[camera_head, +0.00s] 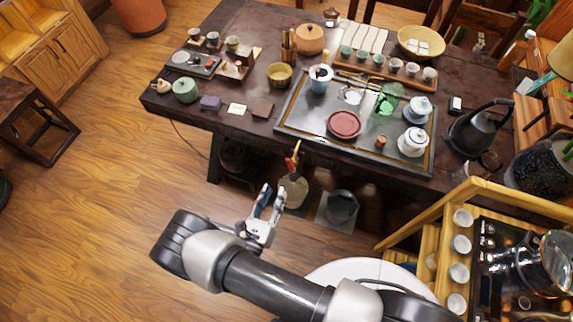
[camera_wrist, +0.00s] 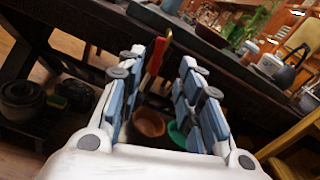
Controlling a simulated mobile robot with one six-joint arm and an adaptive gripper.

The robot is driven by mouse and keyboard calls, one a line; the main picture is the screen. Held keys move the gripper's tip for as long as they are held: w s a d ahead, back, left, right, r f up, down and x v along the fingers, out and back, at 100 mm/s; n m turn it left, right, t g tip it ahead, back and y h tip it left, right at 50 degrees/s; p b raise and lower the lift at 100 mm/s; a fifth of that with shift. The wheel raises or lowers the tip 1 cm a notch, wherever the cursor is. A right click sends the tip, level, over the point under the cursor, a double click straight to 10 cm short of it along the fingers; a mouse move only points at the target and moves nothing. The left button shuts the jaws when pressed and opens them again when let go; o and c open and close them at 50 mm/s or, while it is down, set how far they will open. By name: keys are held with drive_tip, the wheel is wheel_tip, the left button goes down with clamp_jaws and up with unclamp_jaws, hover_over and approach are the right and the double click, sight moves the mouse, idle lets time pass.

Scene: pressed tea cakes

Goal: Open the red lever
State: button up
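The red lever (camera_head: 291,164) is a slim red piece with a yellow tip, standing at the table's front edge above a pale rounded vessel (camera_head: 293,190). In the wrist view the red lever (camera_wrist: 156,57) shows just beside the tip of the left finger, and its lower part is hidden behind that finger. My gripper (camera_head: 272,194) is open and empty, in front of the table and to the lower left of the lever. In the wrist view my gripper (camera_wrist: 174,66) has its two blue-grey fingers spread apart. I cannot tell whether a finger touches the lever.
The dark table (camera_head: 228,118) carries a tea tray (camera_head: 298,118) and several cups. A dark pot (camera_head: 341,207) stands below its front edge. A wooden shelf (camera_head: 428,245) with cups stands at the right.

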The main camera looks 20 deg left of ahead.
sight(288, 163)
drive_tip(key=w, duration=0.4)
drive_tip(key=w+b, duration=0.1)
drive_tip(key=w, duration=0.3)
drive_tip(key=w+d, duration=0.1)
drive_tip(key=w, duration=0.3)
drive_tip(key=shift+b, duration=0.3)
clamp_jaws()
